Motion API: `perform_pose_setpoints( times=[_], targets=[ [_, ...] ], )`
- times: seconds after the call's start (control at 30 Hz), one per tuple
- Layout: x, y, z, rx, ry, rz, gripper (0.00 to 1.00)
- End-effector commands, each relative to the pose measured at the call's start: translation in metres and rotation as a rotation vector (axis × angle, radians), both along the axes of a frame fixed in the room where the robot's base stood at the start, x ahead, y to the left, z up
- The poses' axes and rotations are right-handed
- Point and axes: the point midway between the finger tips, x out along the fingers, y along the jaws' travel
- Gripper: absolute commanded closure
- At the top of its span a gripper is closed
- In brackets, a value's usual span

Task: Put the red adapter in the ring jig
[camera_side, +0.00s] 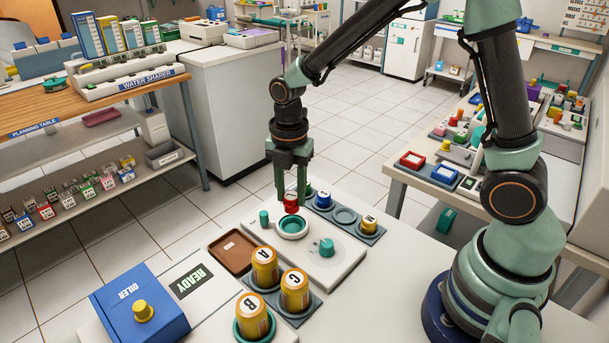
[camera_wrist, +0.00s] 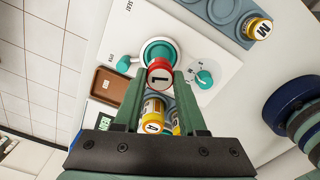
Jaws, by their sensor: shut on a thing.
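The red adapter (camera_side: 291,203) is a small red cylinder with a marked pale top; the top shows in the wrist view (camera_wrist: 159,77). My gripper (camera_side: 291,196) is shut on it, one green finger on each side, and points down. The ring jig (camera_side: 293,235) is a white-rimmed teal ring on a pale plate, also in the wrist view (camera_wrist: 158,43). The adapter is over the ring's far part in the side view. I cannot tell whether its lower end touches the ring.
The plate bears a teal peg (camera_side: 264,218) and a teal knob (camera_side: 327,248). A grey rack (camera_side: 375,238) behind holds a blue adapter (camera_side: 323,200) and a yellow one (camera_side: 369,224). A brown tray (camera_side: 231,250), yellow cans (camera_side: 265,268) and a blue box (camera_side: 140,312) stand in front.

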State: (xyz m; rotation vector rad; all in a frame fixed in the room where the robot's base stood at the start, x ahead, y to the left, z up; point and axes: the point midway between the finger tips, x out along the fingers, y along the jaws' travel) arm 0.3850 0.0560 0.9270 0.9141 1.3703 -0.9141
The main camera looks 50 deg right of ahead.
Motion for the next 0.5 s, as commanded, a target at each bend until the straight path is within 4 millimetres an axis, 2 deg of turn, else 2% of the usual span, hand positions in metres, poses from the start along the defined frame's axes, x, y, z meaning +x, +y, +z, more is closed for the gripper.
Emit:
perform_pose_setpoints(
  times=[0.5],
  targets=[
    [0.000, -0.001, -0.045, -0.001, 0.002, -0.002, 1.00]
  ],
)
